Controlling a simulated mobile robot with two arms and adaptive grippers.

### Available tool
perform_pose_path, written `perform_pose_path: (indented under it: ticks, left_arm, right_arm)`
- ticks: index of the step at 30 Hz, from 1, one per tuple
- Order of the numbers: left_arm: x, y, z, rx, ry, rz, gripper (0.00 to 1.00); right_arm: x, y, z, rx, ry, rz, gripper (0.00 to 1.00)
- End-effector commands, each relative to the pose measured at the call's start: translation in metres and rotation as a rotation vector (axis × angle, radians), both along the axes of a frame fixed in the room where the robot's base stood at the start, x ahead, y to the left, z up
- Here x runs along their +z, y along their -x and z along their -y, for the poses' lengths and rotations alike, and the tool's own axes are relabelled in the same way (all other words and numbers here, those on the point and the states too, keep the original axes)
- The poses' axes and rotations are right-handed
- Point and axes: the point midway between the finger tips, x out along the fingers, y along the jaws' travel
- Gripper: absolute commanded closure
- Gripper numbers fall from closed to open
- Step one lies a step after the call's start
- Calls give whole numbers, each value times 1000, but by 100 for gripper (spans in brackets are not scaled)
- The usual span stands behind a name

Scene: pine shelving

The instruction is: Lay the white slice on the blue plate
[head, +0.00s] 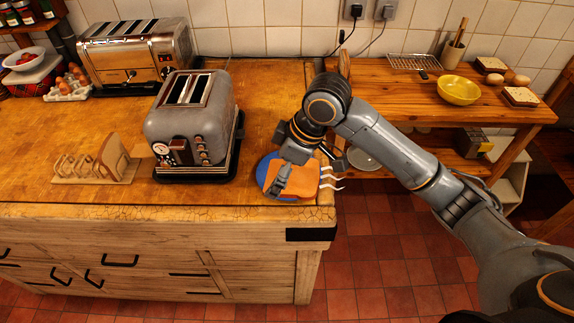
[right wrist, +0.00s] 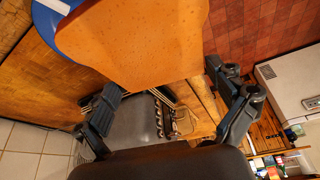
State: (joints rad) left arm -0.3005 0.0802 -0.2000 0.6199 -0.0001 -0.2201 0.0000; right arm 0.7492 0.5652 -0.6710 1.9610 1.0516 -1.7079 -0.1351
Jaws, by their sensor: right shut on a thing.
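The blue plate (head: 264,172) lies at the right end of the wooden counter, and part of it shows in the right wrist view (right wrist: 74,36). A slice (right wrist: 150,40), orange-tan in this light, is over the plate; it also shows in the head view (head: 296,187). I cannot tell whether it touches the plate. The arm hides part of the plate. Pale slices (head: 521,96) lie on the right shelf. My left gripper is not in view.
A grey toaster (head: 190,120) stands left of the plate. A toast rack (head: 85,168) with a slice is further left, and a chrome toaster (head: 136,55) is behind. White prongs (head: 330,178) stick out beside the plate. A yellow bowl (head: 459,90) is on the right shelf.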

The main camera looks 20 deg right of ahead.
Motion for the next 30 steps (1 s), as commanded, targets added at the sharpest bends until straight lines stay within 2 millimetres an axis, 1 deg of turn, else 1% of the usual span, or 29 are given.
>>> perform_pose_path:
  ticks: [3,7,19,23,30]
  left_arm:
    - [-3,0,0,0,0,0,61]
    - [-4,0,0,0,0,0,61]
    - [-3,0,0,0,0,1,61]
    - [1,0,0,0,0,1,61]
    - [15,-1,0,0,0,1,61]
  right_arm:
    - [6,11,-9,2,-1,3,36]
    - [10,18,-13,1,-2,1,36]
    - [10,17,-13,-2,0,-1,36]
    - [3,3,-1,-6,1,-5,36]
    - [-22,-45,33,-7,0,-4,36]
